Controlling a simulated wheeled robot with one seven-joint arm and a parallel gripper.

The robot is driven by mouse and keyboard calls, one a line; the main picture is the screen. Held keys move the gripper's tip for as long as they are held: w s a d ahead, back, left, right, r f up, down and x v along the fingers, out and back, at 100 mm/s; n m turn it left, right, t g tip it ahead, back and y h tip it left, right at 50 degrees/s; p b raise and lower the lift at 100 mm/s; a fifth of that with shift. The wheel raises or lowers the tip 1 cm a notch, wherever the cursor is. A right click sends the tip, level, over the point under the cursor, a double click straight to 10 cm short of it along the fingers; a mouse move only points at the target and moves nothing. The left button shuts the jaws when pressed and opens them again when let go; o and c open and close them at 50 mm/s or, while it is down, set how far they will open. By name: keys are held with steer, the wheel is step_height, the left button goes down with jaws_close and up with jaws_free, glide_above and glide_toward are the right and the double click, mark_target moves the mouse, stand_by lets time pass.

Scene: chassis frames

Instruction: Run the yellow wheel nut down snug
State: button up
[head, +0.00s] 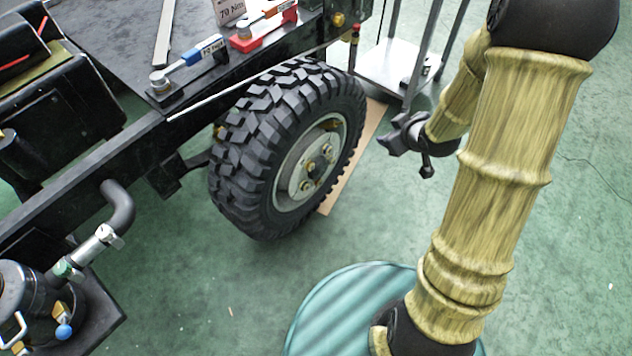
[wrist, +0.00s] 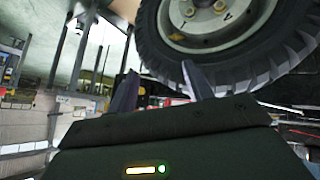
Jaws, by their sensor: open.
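The wheel (head: 232,150) has a chunky black tyre and a pale hub carrying several yellowish nuts. One such nut (head: 327,150) shows on the hub; I cannot tell which is the task's nut. In the wrist view the wheel (wrist: 150,40) fills the top, with a yellow nut (wrist: 221,6) near the upper edge. My gripper (head: 404,157) is open and empty, to the right of the wheel and apart from it. Its two fingers also show in the wrist view (wrist: 160,78), pointing toward the tyre's lower part.
A blue-handled wrench (head: 187,63) and a red-and-orange wrench (head: 265,28) lie on the dark chassis deck (head: 125,50), by a "70 Nm" card (head: 228,11). A metal trolley (head: 385,65) stands behind. A canister (head: 22,305) sits lower left.

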mark_target(312, 167)
steer(key=a+f+n+y+b, duration=0.1)
steer(key=f+y+b, duration=0.3)
steer(key=f+b, duration=0.4)
steer(key=a+f+n+t+y+b, duration=0.1)
steer(key=a+f+n+y+b, duration=0.1)
steer(key=f+b, duration=0.7)
steer(key=a+f+n+t+y+b, duration=0.1)
steer(key=f+y+b, duration=0.5)
steer(key=f, duration=0.8)
steer(key=a+n+b, duration=0.1)
steer(key=n+b, duration=0.1)
steer(key=b, duration=0.1)
steer(key=shift+s+a+n, duration=0.2)
steer(key=shift+s+n, duration=0.15)
steer(key=shift+n, duration=0.05)
steer(key=shift+f, duration=0.1)
steer(key=shift+a, duration=0.1)
steer(key=b+x, duration=0.7)
steer(key=x, duration=0.9)
steer(key=shift+w+a, duration=0.1)
steer(key=shift+w, duration=0.2)
steer(key=shift+w+a, duration=0.25)
steer(key=shift+a, duration=0.1)
